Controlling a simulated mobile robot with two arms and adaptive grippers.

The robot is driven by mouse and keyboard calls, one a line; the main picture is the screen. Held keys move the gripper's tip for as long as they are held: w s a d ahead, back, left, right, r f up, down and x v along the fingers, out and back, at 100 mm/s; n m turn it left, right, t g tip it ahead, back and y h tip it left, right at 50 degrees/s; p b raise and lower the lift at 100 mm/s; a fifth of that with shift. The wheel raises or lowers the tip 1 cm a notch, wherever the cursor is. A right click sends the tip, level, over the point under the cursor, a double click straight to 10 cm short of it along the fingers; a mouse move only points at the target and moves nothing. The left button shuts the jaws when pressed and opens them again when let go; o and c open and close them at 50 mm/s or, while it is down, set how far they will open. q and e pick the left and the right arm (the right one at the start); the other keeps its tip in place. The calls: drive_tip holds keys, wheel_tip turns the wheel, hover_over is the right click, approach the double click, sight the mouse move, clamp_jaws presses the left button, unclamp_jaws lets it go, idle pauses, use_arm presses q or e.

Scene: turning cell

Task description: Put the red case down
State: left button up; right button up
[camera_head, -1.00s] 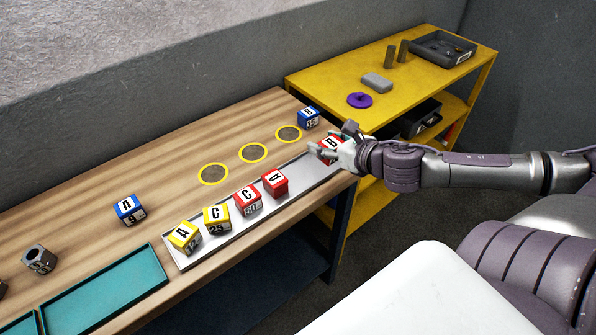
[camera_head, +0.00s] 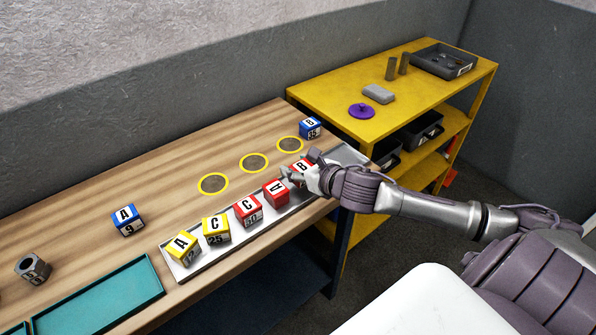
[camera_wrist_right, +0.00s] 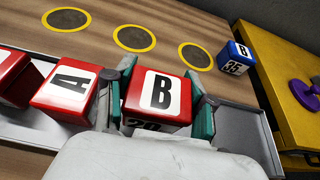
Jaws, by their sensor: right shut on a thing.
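My right gripper (camera_head: 304,176) is shut on the red case marked B (camera_wrist_right: 158,96), with one finger on each side of it in the right wrist view. The red case also shows in the head view (camera_head: 301,167), partly hidden by the gripper. I cannot tell whether the held case touches the tray. My left gripper is not in view.
Left along the tray stand another red case (camera_head: 248,209) and two yellow cases (camera_head: 216,229) (camera_head: 182,247). Blue cases (camera_head: 310,128) (camera_head: 127,219) stand on the wooden table. Yellow-ringed discs (camera_head: 290,144) lie behind the tray. The tray's right end is clear.

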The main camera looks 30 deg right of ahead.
drive_tip(key=shift+f, duration=1)
drive_tip(key=shift+f, duration=0.15)
drive_tip(key=o, duration=1)
drive_tip(key=v, duration=1.2)
drive_tip(key=shift+p, duration=0.3)
